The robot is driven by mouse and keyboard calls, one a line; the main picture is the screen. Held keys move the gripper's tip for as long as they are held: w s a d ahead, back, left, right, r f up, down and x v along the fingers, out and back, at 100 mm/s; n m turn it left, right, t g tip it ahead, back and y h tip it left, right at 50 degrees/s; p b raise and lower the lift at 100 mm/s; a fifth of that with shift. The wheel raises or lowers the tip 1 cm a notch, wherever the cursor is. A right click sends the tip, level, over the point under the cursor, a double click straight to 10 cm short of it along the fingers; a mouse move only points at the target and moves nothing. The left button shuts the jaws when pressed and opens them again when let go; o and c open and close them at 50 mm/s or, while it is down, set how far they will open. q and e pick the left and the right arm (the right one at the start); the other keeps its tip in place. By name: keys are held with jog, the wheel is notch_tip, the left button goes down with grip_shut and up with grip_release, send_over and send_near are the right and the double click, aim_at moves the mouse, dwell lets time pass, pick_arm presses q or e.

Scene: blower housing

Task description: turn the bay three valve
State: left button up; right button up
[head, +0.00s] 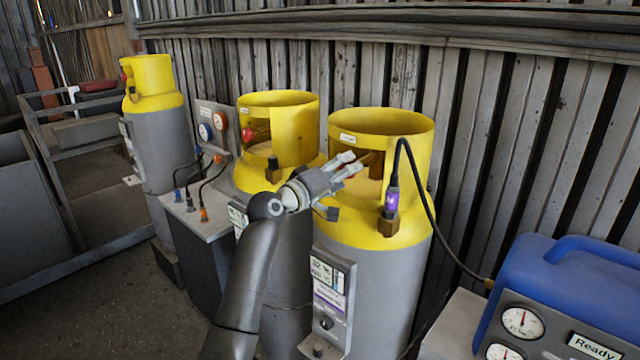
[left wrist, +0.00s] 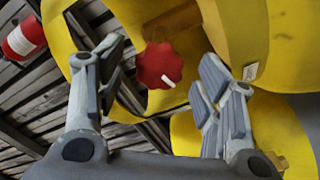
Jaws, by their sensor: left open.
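The right yellow-collared cylinder (head: 372,290) stands upright in the head view. My left gripper (head: 342,185) is open at the opening of its collar (head: 410,135). A brass valve body (head: 376,166) shows inside this collar; its knob is not clear in the head view. In the left wrist view a red valve knob (left wrist: 159,66) with a white mark sits between the spread fingers of my left gripper (left wrist: 163,80). Gaps show between the knob and both fingers. I cannot read which bay number this is. My right gripper is not in view.
The middle cylinder (head: 290,108) has a red knob (head: 247,135) in its collar. Another cylinder (head: 160,130) stands at the far left. A black hose with a purple connector (head: 392,200) runs to a blue machine (head: 575,275) at the right. A corrugated wall (head: 490,130) stands behind.

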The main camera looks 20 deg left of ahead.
pick_arm(q)
jog(key=v, duration=1)
